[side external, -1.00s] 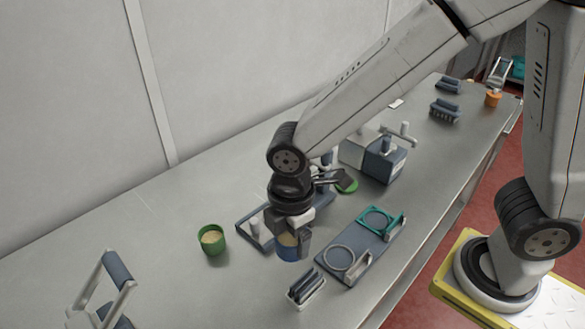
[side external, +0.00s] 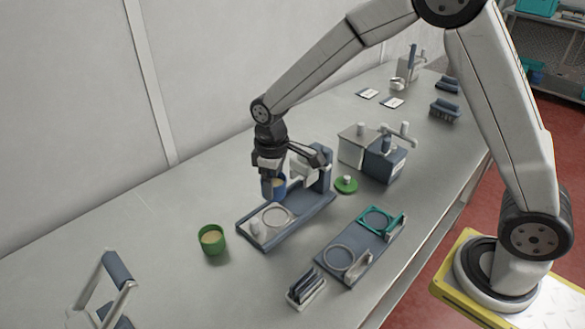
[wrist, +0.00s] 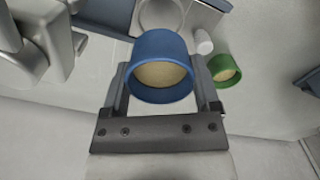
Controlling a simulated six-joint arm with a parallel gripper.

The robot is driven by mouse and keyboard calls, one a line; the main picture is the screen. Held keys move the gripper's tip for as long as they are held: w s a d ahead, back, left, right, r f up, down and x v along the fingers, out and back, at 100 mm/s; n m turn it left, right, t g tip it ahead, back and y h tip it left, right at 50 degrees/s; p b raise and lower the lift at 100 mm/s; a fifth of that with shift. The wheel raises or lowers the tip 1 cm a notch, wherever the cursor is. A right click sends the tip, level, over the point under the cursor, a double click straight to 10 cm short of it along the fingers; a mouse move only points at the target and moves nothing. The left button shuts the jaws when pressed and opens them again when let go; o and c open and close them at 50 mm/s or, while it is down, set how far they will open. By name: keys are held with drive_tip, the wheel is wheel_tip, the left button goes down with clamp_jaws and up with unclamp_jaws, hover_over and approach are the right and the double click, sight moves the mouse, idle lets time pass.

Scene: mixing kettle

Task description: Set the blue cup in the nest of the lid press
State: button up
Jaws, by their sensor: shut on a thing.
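The blue cup (wrist: 159,52) fills the middle of the wrist view, with a tan filling inside. My gripper (wrist: 162,85) is shut on it, one finger on each side. In the side view the cup (side external: 278,187) hangs upright from my gripper (side external: 272,184), partly hidden by the fingers. It is above the back side of the lid press (side external: 322,170). A small white post (side external: 255,228) stands beside the ring.
A green cup (side external: 212,240) with tan filling stands left of the press. A green lid (side external: 346,184) lies right of it. A dark fixture with two rings (side external: 345,258) is in front. Grey-blue containers (side external: 384,160) stand behind right.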

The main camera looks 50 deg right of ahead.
drive_tip(key=shift+f, duration=0.1)
drive_tip(key=shift+f, duration=2.8)
drive_tip(key=shift+f, duration=0.75)
idle(0.6)
drive_tip(key=o, duration=1.1)
drive_tip(key=shift+r, duration=0.1)
drive_tip(key=shift+r, duration=3.4)
